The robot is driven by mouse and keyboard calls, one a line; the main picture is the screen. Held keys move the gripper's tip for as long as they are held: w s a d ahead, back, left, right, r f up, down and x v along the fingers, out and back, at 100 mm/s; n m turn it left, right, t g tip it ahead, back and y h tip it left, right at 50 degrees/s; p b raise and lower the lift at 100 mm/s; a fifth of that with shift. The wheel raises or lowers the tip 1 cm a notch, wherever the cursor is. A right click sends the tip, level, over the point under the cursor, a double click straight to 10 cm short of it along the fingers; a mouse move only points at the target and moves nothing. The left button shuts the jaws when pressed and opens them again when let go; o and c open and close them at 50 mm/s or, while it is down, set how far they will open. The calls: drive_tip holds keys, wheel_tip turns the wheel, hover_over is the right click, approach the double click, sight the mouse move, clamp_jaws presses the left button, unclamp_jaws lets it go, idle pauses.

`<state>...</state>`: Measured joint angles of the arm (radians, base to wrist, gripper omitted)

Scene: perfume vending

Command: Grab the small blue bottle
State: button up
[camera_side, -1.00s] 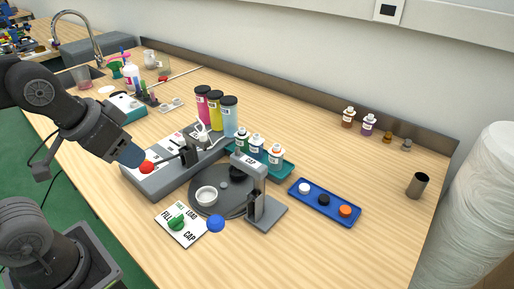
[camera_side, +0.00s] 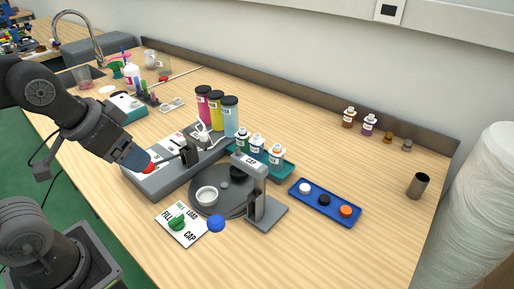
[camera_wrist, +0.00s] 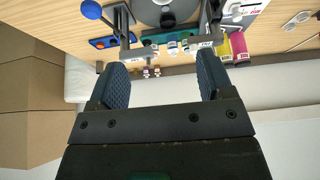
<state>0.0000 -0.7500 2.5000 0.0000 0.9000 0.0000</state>
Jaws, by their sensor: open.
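My gripper (camera_side: 136,160) is at the left over the grey dispensing machine, beside a red knob. Its two blue-padded fingers show wide apart in the wrist view (camera_wrist: 160,70), with nothing held between them. Three small bottles with white labels stand in a row in a teal tray (camera_side: 288,168), right of the gripper and well apart from it. They are a dark-topped bottle (camera_side: 242,136), a middle bottle (camera_side: 257,145) and an orange-topped bottle (camera_side: 275,157). I cannot tell for certain which is blue. In the wrist view small bottles (camera_wrist: 172,48) show beyond the fingers.
Tall magenta, yellow and light-blue cylinders (camera_side: 229,115) stand behind the machine. A grey capping post (camera_side: 258,190) and round turntable (camera_side: 222,207) stand before the teal tray. A blue tray (camera_side: 334,211) holds caps. A blue ball-shaped knob (camera_side: 216,223) is in front. The table's right side is mostly clear.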

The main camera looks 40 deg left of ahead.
drive_tip(key=shift+r, duration=0.1)
drive_tip(key=w+r+n+g, duration=0.1)
drive_tip(key=w+r+n, duration=0.3)
drive_tip(key=w, duration=0.4)
drive_tip(key=n+g, duration=0.5)
drive_tip(key=n, duration=0.8)
hover_over(257, 140)
drive_tip(key=w, duration=0.1)
wheel_tip(257, 140, down, 11)
drive_tip(key=f, duration=0.7)
drive_tip(key=shift+w+a+f, duration=0.2)
drive_tip(key=shift+a+f, duration=0.1)
drive_tip(key=shift+s+f, duration=0.15)
drive_tip(key=shift+f, duration=1.4)
drive_tip(key=shift+s+f, duration=0.15)
drive_tip(key=shift+f, duration=1.35)
